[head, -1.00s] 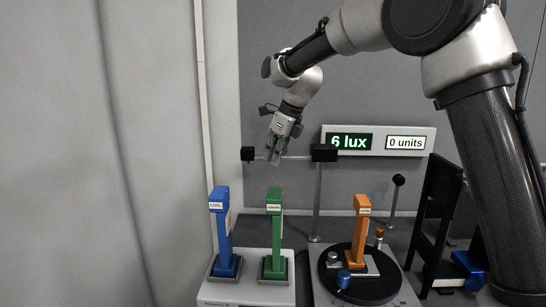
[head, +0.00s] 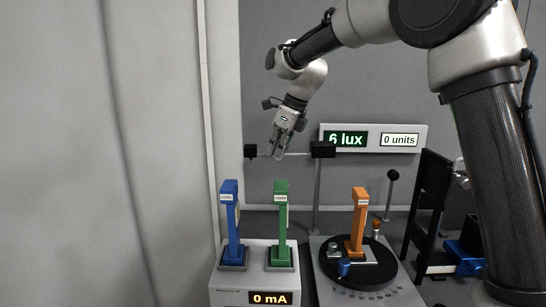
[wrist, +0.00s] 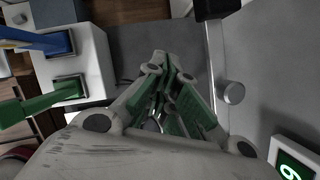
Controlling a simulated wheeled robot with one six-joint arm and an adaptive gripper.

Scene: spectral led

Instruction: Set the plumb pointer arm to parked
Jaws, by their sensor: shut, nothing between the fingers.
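My gripper (head: 276,153) is shut and empty, pointing down at the rod's left part. In the wrist view the closed fingers (wrist: 170,65) appear beside a pale bar (wrist: 214,70), with a gap in that picture. A dark block (wrist: 211,8) is at the bar's top end. I cannot tell whether the fingers touch the rod.
Blue (head: 231,222) and green (head: 281,222) uprights stand on a white box (head: 228,287) reading 0 mA. An orange upright (head: 358,220) stands on a black turntable (head: 385,275) to the right. A display panel (head: 373,129) behind reads 6 lux and 0 units.

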